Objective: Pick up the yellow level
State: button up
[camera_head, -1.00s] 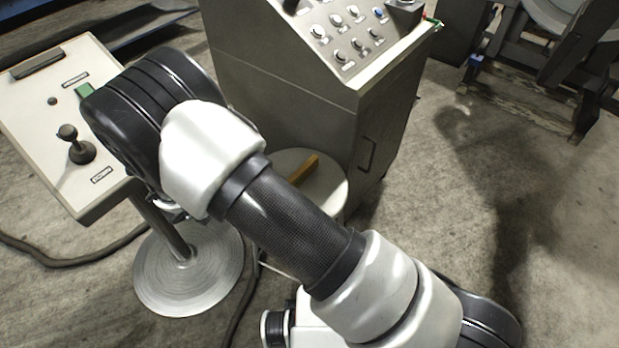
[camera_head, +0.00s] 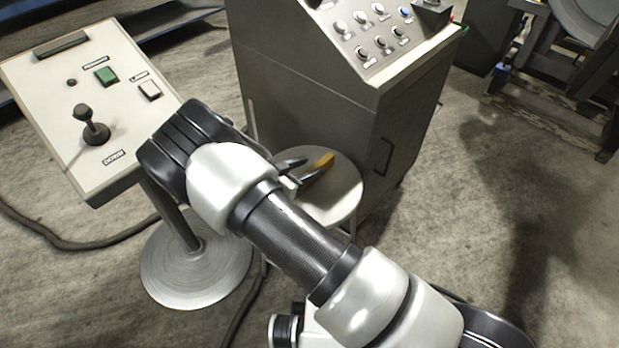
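The yellow level (camera_head: 323,161) lies on the round white stool (camera_head: 343,192) beside the grey control cabinet. Only its far end shows, and the near part is hidden behind my gripper. My gripper (camera_head: 308,169) is over the stool top, close to the level. Its two dark fingers show apart, so it looks open. I cannot tell whether the fingers touch the level or stand around it. My arm covers the left edge of the stool.
The grey cabinet (camera_head: 300,95) with knobs stands right behind the stool. A tilted control panel (camera_head: 60,115) with a joystick stands on a round metal base (camera_head: 197,275) to the left. A cable lies on the floor.

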aim_at(317, 165)
jog(key=b+x, duration=0.1)
jog(key=x, duration=0.4)
jog(key=shift+s+d+f, duration=0.15)
jog(key=shift+d, duration=0.05)
jog(key=shift+c, duration=0.4)
grip_shut()
